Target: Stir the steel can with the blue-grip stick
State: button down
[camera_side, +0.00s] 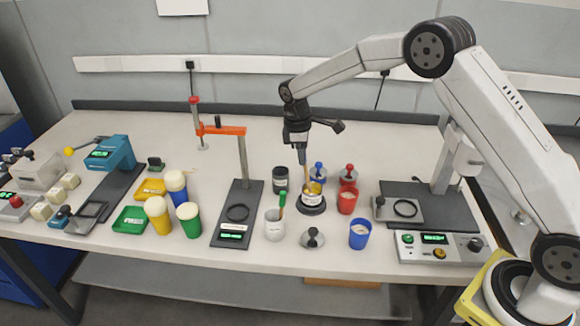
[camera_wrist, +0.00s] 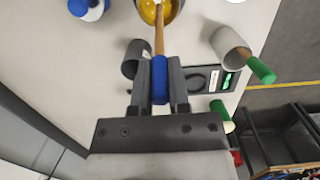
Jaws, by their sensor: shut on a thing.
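My gripper (camera_side: 304,158) points down over the middle of the table and is shut on the blue grip of the stick (camera_wrist: 160,82). The stick's wooden shaft (camera_side: 307,174) runs down into the open mouth of the steel can (camera_side: 312,197), which has a pale label and yellow contents. The can stands on a round black base (camera_side: 311,209). In the wrist view the can (camera_wrist: 178,12) is cut off by the top edge, with the shaft reaching over its yellow contents. The stick's lower tip cannot be made out.
A grey cup (camera_side: 274,228) with a green-grip stick stands left of the can. A dark can (camera_side: 280,182) is close behind left. A knobbed lid (camera_side: 313,239) lies in front. An orange-armed stand (camera_side: 241,170) rises at left.

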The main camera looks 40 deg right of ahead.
jog(key=shift+s+d+f, duration=0.15)
jog(key=shift+f, duration=0.75)
jog(key=shift+s+d+f, duration=0.1)
jog(key=shift+s+f, duration=0.05)
jog(key=shift+f, duration=0.7)
jog(key=shift+w+a, duration=0.1)
